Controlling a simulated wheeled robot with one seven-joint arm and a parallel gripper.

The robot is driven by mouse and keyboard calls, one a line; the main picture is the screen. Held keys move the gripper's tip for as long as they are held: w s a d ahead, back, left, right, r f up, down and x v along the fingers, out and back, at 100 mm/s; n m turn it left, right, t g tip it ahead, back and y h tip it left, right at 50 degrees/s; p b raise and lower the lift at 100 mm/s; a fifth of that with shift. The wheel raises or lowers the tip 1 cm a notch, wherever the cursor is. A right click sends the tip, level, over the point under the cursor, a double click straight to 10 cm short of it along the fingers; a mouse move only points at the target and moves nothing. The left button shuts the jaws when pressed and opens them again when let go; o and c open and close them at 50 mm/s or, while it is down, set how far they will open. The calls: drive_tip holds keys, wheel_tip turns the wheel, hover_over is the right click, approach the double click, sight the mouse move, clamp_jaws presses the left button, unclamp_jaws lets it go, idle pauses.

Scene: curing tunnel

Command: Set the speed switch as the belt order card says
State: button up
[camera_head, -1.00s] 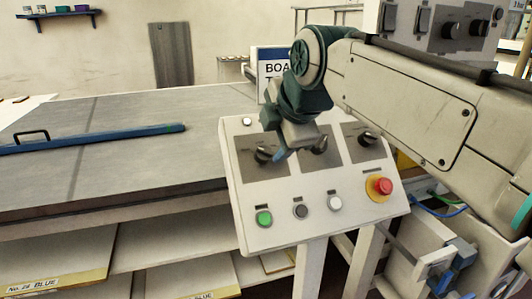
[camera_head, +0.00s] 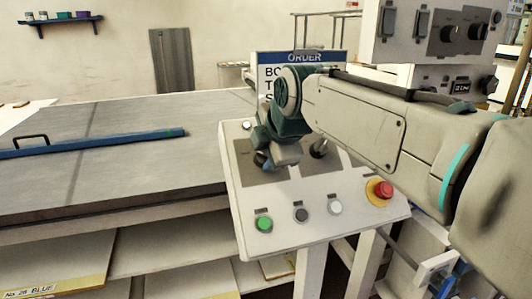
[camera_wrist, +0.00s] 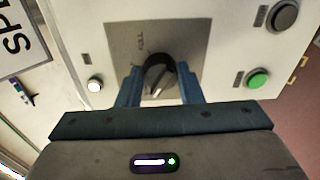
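The tilted control panel (camera_head: 285,240) carries dark rotary knobs on grey plates. My gripper (camera_head: 268,162) is over the left knob (camera_head: 259,161). In the wrist view my gripper (camera_wrist: 160,88) has its blue fingers apart, one on each side of that black knob (camera_wrist: 158,75); I cannot see a firm grip. The knob's pale pointer line slants; the plate lettering is too small to read. The middle knob (camera_head: 319,149) is clear of the gripper; my arm hides the right one. The order card (camera_head: 303,57) stands behind, its lower lines hidden by my arm.
The panel also has a green button (camera_head: 264,224), a grey button (camera_head: 301,214), a white button (camera_head: 335,207), a white lamp (camera_head: 246,125) and a red emergency stop (camera_head: 379,191). A wide belt (camera_head: 130,120) with a blue bar (camera_head: 100,138) lies left.

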drive_tip(key=shift+m, duration=0.4)
drive_tip(key=m, duration=0.2)
drive_tip(key=m+b, duration=0.1)
drive_tip(key=shift+s+d+f+m, duration=0.1)
drive_tip(key=shift+f+m, duration=0.1)
drive_tip(key=shift+m, duration=0.2)
drive_tip(key=m+b, duration=0.1)
drive_tip(key=m, duration=0.6)
drive_tip(key=shift+s+t+y+b, duration=0.1)
drive_tip(key=shift+t+y+b, duration=0.2)
drive_tip(key=shift+b, duration=0.1)
drive_tip(key=m, duration=0.6)
drive_tip(key=shift+f+m+t+b, duration=0.1)
drive_tip(key=shift+m+t+b, duration=0.2)
drive_tip(key=shift+b, duration=0.1)
drive_tip(key=m, duration=0.5)
drive_tip(key=shift+s+a+m, duration=0.1)
drive_tip(key=shift+a+m, duration=0.1)
drive_tip(key=shift+m, duration=0.2)
drive_tip(key=o, duration=1)
drive_tip(key=shift+c, duration=0.2)
drive_tip(key=shift+t, duration=0.3)
